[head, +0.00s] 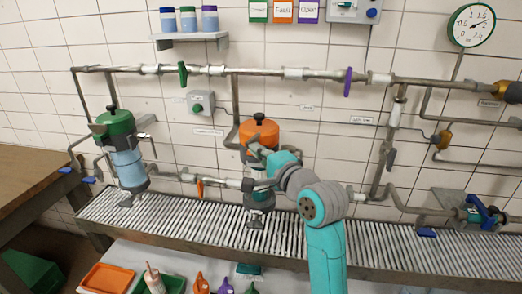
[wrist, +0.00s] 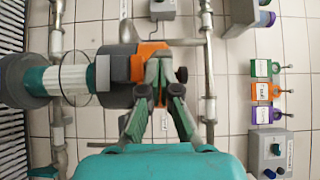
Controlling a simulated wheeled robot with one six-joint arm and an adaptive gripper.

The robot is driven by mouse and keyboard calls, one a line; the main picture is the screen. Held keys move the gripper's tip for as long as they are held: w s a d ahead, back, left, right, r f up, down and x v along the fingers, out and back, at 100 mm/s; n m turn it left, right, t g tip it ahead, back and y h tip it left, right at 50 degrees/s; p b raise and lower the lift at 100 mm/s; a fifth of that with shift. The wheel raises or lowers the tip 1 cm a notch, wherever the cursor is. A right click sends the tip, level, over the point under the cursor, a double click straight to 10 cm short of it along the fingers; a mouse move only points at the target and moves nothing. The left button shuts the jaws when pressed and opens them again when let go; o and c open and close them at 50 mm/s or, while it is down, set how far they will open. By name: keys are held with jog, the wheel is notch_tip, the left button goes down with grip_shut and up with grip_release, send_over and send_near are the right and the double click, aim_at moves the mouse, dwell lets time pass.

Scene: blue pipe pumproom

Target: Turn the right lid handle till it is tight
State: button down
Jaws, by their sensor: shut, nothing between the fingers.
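The right housing has an orange lid (head: 259,133) with a black knob (head: 259,117) on top. The lid also shows in the wrist view (wrist: 151,49), with its knob (wrist: 181,75) pointing right. My gripper (head: 252,147) is in front of the lid's lower front. In the wrist view the fingers of my gripper (wrist: 159,62) come together over the lid, beside the knob and not around it. The gripper is shut with nothing held. I cannot tell whether its tips touch the lid. My arm and fingers hide part of the housing.
A second housing with a green lid (head: 116,123) stands at the left. A grey pipe (head: 233,100) runs down just left of the orange lid, from the long upper pipe (head: 215,70). A slatted bench (head: 215,229) lies below. An orange tray (head: 107,278) and bottles are in front.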

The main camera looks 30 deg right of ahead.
jog(key=shift+w+a+m+g+h, duration=0.15)
jog(key=shift+a+m+h, duration=0.25)
jog(key=shift+m+h, duration=0.45)
jog(key=shift+w+a+m+g+h, duration=0.15)
jog(key=shift+a+m+h, duration=0.3)
jog(key=shift+h, duration=0.75)
jog(key=shift+w+a+m+h, duration=0.3)
jog(key=shift+m+h, duration=0.4)
jog(key=shift+h, duration=0.35)
jog(key=m+g+h, duration=0.2)
jog(key=h, duration=0.1)
jog(key=w+a+m+g+h, duration=0.1)
jog(key=m+g+h, duration=0.1)
jog(key=m+h, duration=0.1)
jog(key=w+m+g+h, duration=0.1)
jog(key=m+g+h, duration=0.1)
jog(key=h, duration=0.1)
jog(key=shift+w+a+m+h, duration=0.1)
jog(key=shift+a+m+h, duration=0.05)
jog(key=shift+m+h, duration=0.2)
jog(key=shift+w+a, duration=0.1)
jog(key=shift+w, duration=0.4)
jog(key=shift+s, duration=0.1)
